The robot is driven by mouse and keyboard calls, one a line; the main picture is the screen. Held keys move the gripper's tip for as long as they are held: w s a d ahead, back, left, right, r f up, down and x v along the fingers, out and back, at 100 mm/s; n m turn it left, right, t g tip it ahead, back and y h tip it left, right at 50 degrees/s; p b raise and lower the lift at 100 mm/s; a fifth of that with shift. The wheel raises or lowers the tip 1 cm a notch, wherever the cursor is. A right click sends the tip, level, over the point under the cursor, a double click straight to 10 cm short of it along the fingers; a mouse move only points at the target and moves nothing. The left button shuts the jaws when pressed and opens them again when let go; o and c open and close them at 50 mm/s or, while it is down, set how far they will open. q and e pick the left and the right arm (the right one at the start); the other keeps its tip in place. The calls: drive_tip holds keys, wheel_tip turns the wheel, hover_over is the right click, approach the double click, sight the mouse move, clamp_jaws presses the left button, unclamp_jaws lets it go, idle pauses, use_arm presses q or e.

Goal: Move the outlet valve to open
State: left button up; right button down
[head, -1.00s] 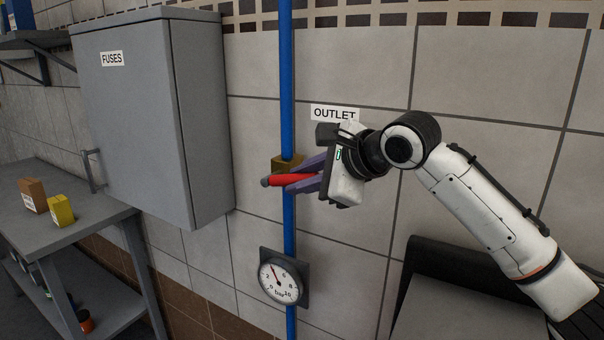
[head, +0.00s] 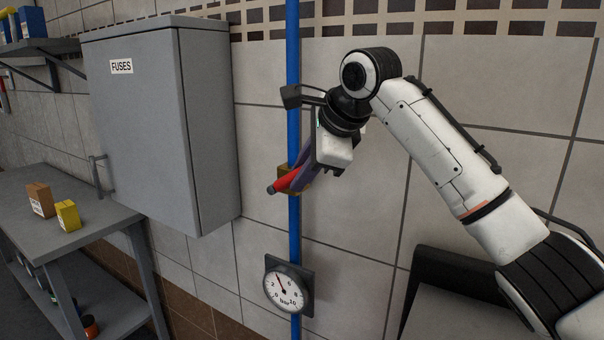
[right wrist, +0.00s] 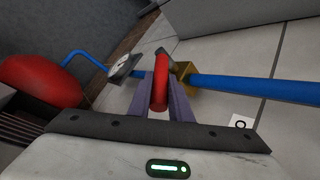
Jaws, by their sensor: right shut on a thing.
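The outlet valve's brass body (head: 284,178) sits on the blue vertical pipe (head: 293,120) on the tiled wall. Its red lever (head: 283,184) points to the lower left across the pipe in the head view. My right gripper (head: 297,181) is shut on the red lever, with its purple fingers on either side of it. In the right wrist view the red lever (right wrist: 161,78) shows between the fingers, beside the brass body (right wrist: 184,74). The OUTLET label is hidden behind my arm in the head view; part of it (right wrist: 240,124) shows in the right wrist view. My left gripper is not in view.
A round pressure gauge (head: 289,287) sits on the pipe below the valve. A grey FUSES cabinet (head: 155,130) hangs left of the pipe. A grey table (head: 80,225) with small boxes stands at the left. A red rounded object (right wrist: 40,84) shows in the right wrist view.

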drive_tip(key=c, duration=1.6)
unclamp_jaws()
drive_tip(key=shift+r, duration=0.1)
drive_tip(key=b+v, duration=0.2)
drive_tip(key=v, duration=0.8)
drive_tip(key=shift+s, duration=0.1)
